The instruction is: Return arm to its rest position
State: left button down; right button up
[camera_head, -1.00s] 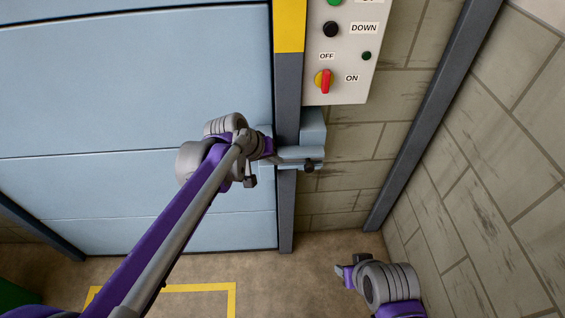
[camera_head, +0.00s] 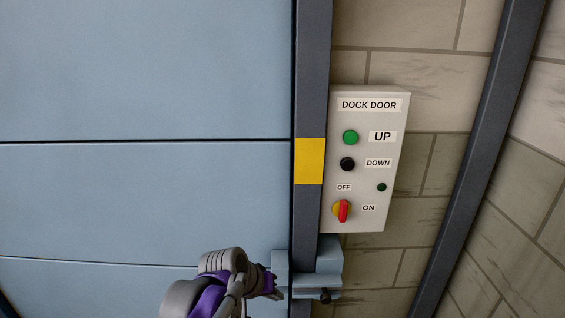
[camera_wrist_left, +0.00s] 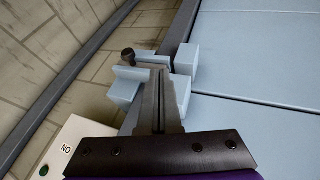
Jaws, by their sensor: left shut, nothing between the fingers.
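My left gripper (camera_head: 274,284) is at the bottom of the head view, in front of the light blue latch beside the door frame. Its closed fingers show in the left wrist view (camera_wrist_left: 158,105), empty, pointing at the latch. The latch has a block on the door side (camera_head: 280,262) and a larger block on the wall side (camera_head: 328,252). A dark knob (camera_head: 325,297) sits at the wall side; it also shows in the left wrist view (camera_wrist_left: 128,55). The fingers hide part of the latch, and I cannot tell whether they touch it. My right gripper is out of view.
The blue door (camera_head: 150,200) fills the left. A dark frame post (camera_head: 311,100) and brick wall (camera_head: 420,70) stand to its right.

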pick_arm(q)
jog(key=s+a+f+y+p, duration=0.1)
jog(key=s+a+f+y, duration=0.1)
jog(key=s+a, duration=0.6)
jog(key=s+a+f+y+p, duration=0.2)
jog(key=s+a, duration=0.6)
jog(key=s, duration=0.6)
jog(key=shift+s+f+t+y+p, duration=0.3)
jog(key=shift+s+f, duration=0.1)
jog(key=shift+f, duration=0.3)
